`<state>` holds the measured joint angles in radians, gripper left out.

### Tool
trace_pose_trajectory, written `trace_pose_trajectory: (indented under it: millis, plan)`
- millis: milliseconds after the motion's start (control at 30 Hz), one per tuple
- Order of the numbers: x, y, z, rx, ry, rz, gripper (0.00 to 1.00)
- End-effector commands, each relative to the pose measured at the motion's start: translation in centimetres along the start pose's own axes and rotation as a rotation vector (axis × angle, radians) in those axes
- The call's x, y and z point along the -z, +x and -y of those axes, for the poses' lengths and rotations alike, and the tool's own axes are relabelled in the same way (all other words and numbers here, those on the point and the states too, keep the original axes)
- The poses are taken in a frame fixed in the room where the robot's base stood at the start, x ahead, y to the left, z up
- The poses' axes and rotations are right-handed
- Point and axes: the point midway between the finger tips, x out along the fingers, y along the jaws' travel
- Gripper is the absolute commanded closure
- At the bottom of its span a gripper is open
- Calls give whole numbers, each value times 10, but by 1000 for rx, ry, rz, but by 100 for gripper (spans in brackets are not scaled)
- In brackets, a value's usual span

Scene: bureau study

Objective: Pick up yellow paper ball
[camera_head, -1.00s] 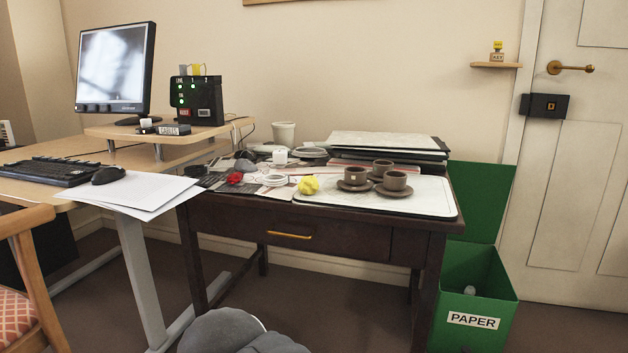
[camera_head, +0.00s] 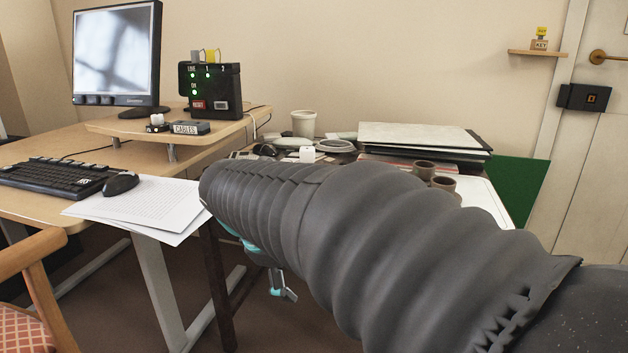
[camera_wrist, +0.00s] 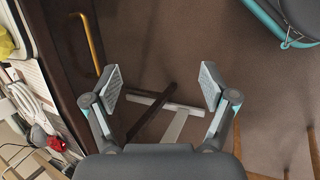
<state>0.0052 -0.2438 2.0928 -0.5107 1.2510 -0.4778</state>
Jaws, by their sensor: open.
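The yellow paper ball (camera_wrist: 5,42) shows only at the upper left edge of the wrist view, on the tabletop of the dark desk (camera_wrist: 66,75). In the head view now my arm hides it. My gripper (camera_wrist: 160,85) is open and empty, with its fingers apart over the floor in front of the desk's drawer side. The ball lies to the left of the fingers in the wrist view, well apart from them. In the head view only a small part of the gripper (camera_head: 281,285) shows below my arm.
The wrist view shows a brass drawer handle (camera_wrist: 91,43) and a red crumpled ball (camera_wrist: 57,143) beside a white coil. Cups (camera_head: 442,183) and stacked folders (camera_head: 420,139) are on the desk. Paper sheets (camera_head: 140,205) overhang the light desk, near a chair (camera_head: 35,270).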

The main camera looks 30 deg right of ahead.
Motion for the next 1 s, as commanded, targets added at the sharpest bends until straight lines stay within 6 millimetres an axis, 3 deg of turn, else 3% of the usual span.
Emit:
trace_pose_trajectory:
  millis: [33,300,500,767,1000]
  plan:
    - [4,-7,-22,-16,-65,62,16]
    - [23,-22,-121,-88,-410,414,16]
    - [41,-30,-174,-100,-588,635,16]
    - [51,-30,-200,-98,-675,760,16]
    - [29,-3,-212,-95,-677,766,16]
